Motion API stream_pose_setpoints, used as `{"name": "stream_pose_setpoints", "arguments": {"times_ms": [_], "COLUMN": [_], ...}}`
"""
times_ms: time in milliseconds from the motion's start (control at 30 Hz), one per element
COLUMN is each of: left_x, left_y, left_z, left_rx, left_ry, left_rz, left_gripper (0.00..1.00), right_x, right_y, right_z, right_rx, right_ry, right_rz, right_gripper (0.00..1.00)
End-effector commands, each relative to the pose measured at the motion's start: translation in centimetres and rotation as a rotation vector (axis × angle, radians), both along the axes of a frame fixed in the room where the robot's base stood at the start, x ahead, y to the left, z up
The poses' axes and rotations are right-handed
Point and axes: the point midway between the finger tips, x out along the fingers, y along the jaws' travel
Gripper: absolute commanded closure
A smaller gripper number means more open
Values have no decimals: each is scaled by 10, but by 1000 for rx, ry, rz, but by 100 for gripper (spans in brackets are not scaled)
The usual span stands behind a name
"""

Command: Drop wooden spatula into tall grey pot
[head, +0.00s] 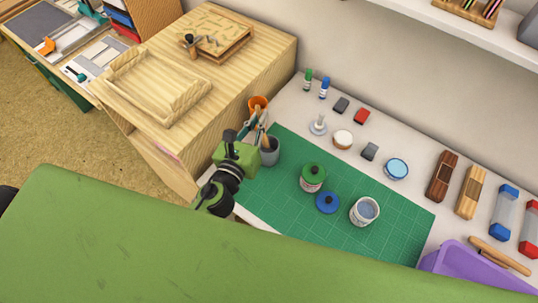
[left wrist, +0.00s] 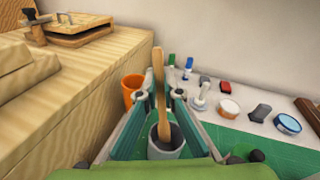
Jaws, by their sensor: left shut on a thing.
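The wooden spatula (left wrist: 158,85) stands nearly upright between the fingers of my left gripper (left wrist: 162,97), which is shut on it. In the head view the left gripper (head: 261,126) is at the left end of the green mat, with part of the spatula (head: 263,139) showing. The tall grey pot (head: 270,155) stands just below the gripper; it also shows in the left wrist view (left wrist: 166,153). The spatula's lower end overlaps the pot's dark mouth; how deep it reaches is unclear. My right gripper is not in view.
An orange cup (head: 258,101) stands just behind the pot. On the green mat (head: 285,212) are a green-lidded jar (head: 312,180), a blue lid (head: 327,203) and an open jar (head: 364,214). A wooden cabinet (head: 150,65) is at left.

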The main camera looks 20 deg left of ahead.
Motion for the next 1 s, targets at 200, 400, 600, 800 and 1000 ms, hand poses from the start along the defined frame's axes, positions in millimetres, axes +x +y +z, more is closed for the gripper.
{"name": "stream_pose_setpoints", "arguments": {"times_ms": [200,400,600,800,1000], "left_x": [0,0,0,-2,-22], "left_y": [0,0,0,0,2], "left_z": [-7,-7,-7,-7,-6], "left_rx": [-1,-1,-1,-1,-4], "left_ry": [0,0,0,0,4], "left_rz": [0,0,0,1,2], "left_gripper": [100,80,74,74,74], "right_x": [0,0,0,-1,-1], "right_y": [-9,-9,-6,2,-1], "right_z": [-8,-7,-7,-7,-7], "right_rx": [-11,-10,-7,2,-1], "right_ry": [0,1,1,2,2], "right_rz": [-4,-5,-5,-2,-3], "right_gripper": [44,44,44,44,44]}}
